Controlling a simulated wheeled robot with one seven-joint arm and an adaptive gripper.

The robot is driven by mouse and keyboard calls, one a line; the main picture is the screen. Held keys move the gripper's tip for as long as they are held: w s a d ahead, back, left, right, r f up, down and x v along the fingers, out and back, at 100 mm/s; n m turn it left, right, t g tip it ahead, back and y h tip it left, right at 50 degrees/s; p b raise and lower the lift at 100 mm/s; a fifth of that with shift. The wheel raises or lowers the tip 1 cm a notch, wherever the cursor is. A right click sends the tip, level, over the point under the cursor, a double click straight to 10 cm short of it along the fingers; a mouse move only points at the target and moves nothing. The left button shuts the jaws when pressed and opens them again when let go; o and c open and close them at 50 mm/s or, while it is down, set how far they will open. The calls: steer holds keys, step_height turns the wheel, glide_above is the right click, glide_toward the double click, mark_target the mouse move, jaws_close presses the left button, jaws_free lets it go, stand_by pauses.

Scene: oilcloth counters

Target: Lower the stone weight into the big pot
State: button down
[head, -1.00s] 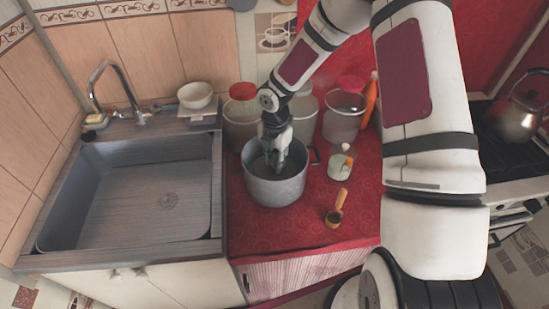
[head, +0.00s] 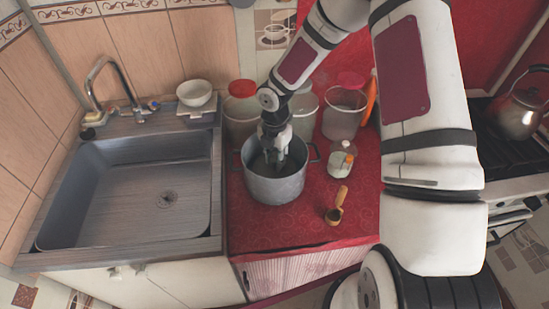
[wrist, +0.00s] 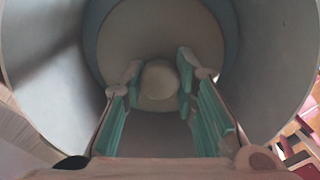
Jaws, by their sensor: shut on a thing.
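The big pot (head: 275,188) is grey metal and stands upright on the red counter, right of the sink. My gripper (head: 276,160) points down inside its mouth. In the wrist view my gripper (wrist: 160,72) has its two teal-padded fingers on either side of a pale round knob, shut on it. The knob belongs to the stone weight (wrist: 160,45), a pale disc below the fingers, inside the pot's wall (wrist: 45,60). A bluish ring surrounds the disc. I cannot tell whether the weight touches the pot's bottom. The head view hides the weight.
Clear jars stand behind the pot, one with a red lid (head: 242,89). The sink (head: 130,195) is at the left. The counter front is clear.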

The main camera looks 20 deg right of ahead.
mark_target(275, 158)
steer(key=shift+f+b, duration=0.35)
steer(key=shift+f, duration=0.5)
stand_by(0.5)
steer(key=c, duration=1.2)
jaws_free()
step_height(275, 158, up, 12)
